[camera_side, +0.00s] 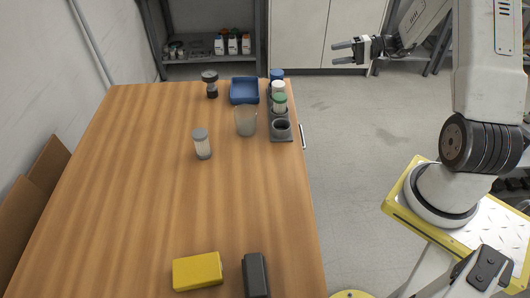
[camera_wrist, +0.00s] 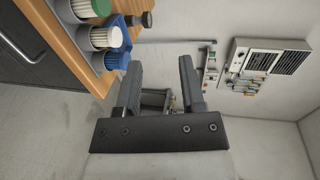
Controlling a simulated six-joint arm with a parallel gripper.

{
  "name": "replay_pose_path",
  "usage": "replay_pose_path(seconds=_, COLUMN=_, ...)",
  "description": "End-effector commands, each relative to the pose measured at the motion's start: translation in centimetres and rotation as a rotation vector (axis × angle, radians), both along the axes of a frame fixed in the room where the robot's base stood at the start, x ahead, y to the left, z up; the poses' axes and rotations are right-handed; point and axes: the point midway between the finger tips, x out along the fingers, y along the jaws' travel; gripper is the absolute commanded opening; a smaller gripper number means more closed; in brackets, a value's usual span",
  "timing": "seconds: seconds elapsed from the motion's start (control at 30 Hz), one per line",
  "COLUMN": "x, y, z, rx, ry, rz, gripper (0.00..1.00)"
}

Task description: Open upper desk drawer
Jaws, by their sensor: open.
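The wooden desk (camera_side: 150,195) stands at the left of the side view. A pale bar handle (camera_side: 302,136) sticks out from its right side, near the far end. In the wrist view, a dark front panel (camera_wrist: 55,55) with a metal bar handle (camera_wrist: 22,35) shows at upper left, beneath the wooden top. The panel looks flush, but most of the drawer front is hidden. My gripper (camera_side: 336,53) is open and empty, in the air beyond the desk's far right corner. Its fingers (camera_wrist: 160,68) are apart in the wrist view, pointing away from the handle.
A dark rack (camera_side: 281,138) with capped containers stands along the desk's right edge, near the handle. A blue tray (camera_side: 243,91), beaker (camera_side: 245,122), and jar (camera_side: 202,145) are nearby. A yellow box (camera_side: 197,271) lies at the front. The floor (camera_side: 365,160) right of the desk is clear.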

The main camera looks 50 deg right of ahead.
Motion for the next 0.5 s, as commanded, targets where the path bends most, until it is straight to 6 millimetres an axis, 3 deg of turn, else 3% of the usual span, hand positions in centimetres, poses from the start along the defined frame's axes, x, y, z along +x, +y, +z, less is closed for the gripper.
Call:
replay_pose_path(seconds=0.27, x=0.0, y=0.1, z=-4.7, rx=0.001, ry=0.005, rz=0.001, gripper=0.51)
replay_pose_path(seconds=0.5, x=0.0, y=0.2, z=-10.9, rx=0.002, ry=0.007, rz=0.002, gripper=0.51)
